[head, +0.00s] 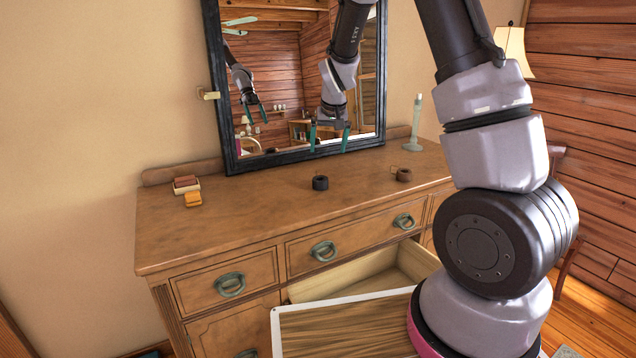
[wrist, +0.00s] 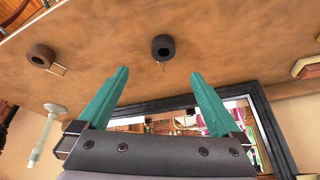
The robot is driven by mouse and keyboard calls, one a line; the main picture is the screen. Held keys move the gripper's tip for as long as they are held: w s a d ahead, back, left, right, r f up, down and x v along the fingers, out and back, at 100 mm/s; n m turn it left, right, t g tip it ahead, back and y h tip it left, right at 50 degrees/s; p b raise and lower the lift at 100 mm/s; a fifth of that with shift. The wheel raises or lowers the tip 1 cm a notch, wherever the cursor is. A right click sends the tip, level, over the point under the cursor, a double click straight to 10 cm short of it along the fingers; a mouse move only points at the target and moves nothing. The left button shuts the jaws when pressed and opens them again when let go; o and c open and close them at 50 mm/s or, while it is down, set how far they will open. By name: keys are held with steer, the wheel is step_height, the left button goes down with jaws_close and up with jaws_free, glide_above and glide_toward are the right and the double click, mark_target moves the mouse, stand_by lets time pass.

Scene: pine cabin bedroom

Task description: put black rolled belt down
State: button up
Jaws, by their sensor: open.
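The black rolled belt (head: 320,183) rests on the wooden dresser top (head: 240,222), in front of the mirror. It also shows in the wrist view (wrist: 163,47), just beyond the fingertips. My gripper (head: 330,140) hangs above and slightly behind the belt in the head view, with its teal fingers spread apart. In the wrist view my gripper (wrist: 160,73) is open with nothing between the fingers, and the belt is clear of both.
A brown rolled belt (head: 404,175) lies to the right. A pale candlestick (head: 414,125) stands at the back right. Small boxes (head: 186,184) sit at the left. The black-framed mirror (head: 229,130) stands behind. A drawer (head: 350,283) is open below. The dresser's front left is clear.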

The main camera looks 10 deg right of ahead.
glide_above(320, 179)
steer(key=s, duration=0.3)
steer(key=shift+n, duration=0.4)
steer(key=f, duration=0.9)
steer(key=shift+w+d, duration=0.1)
steer(key=shift+w, duration=0.1)
steer(key=shift+x, duration=3)
jaws_close()
